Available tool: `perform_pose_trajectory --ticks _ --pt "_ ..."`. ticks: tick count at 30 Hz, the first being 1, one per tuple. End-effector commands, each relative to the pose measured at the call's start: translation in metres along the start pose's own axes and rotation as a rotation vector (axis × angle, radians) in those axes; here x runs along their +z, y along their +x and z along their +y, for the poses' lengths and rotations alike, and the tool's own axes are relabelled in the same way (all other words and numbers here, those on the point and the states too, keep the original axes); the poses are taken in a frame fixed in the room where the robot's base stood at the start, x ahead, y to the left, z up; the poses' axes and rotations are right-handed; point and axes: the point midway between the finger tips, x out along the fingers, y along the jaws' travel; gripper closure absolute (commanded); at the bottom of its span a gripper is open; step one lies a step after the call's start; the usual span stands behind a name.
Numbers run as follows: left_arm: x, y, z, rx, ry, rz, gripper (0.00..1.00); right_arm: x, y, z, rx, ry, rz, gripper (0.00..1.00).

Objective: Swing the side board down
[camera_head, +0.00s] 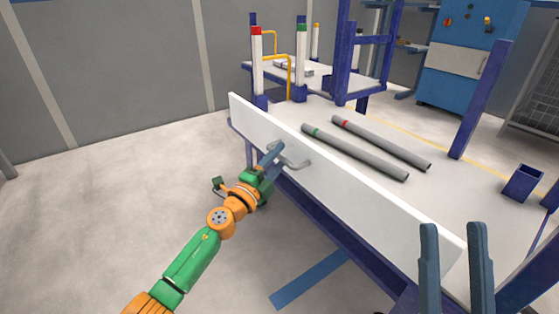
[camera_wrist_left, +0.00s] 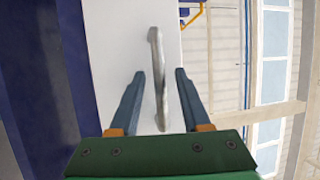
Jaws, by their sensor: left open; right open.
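The white side board (camera_head: 345,190) stands upright along the near long edge of the table. A grey bar handle (camera_head: 296,164) sticks out from its outer face. My left gripper (camera_head: 272,155) is at the handle, with its fingers open. In the left wrist view the handle (camera_wrist_left: 157,70) runs between the two open fingers (camera_wrist_left: 160,76), with gaps on both sides, in front of the white board (camera_wrist_left: 110,50). My right gripper (camera_head: 453,230) is open and empty at the lower right, in front of the board's near end.
Two grey pipes, one green-banded (camera_head: 355,153) and one red-banded (camera_head: 380,143), lie on the table (camera_head: 440,195) behind the board. Blue posts (camera_head: 480,100) and a small blue box (camera_head: 522,182) stand around it. The floor (camera_head: 110,220) left of the board is clear.

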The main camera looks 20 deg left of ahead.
Motion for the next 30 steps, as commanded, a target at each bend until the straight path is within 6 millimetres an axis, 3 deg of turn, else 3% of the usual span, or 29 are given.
perform_pose_trajectory --ticks 5,12,17,18,30 --pt "0.0000 0.0051 0.0000 0.000 0.000 0.000 0.53 -0.0127 -0.0011 -0.0014 -0.004 0.001 0.068 0.50" --pt "0.0000 0.0054 0.0000 0.001 0.000 0.000 0.53 -0.0140 -0.0010 -0.0015 -0.004 0.001 0.074 0.50" --pt "0.0000 0.0052 0.0001 0.001 0.000 0.000 0.96 -0.0138 -0.0010 -0.0015 -0.004 0.001 0.073 0.50" --pt "0.0000 0.0052 0.0001 0.001 0.000 0.000 1.00 -0.0137 -0.0010 -0.0015 -0.004 0.001 0.072 0.50" --pt "0.0000 0.0051 0.0004 0.001 0.000 0.000 1.00 -0.0133 -0.0010 -0.0016 -0.004 0.001 0.072 0.50"
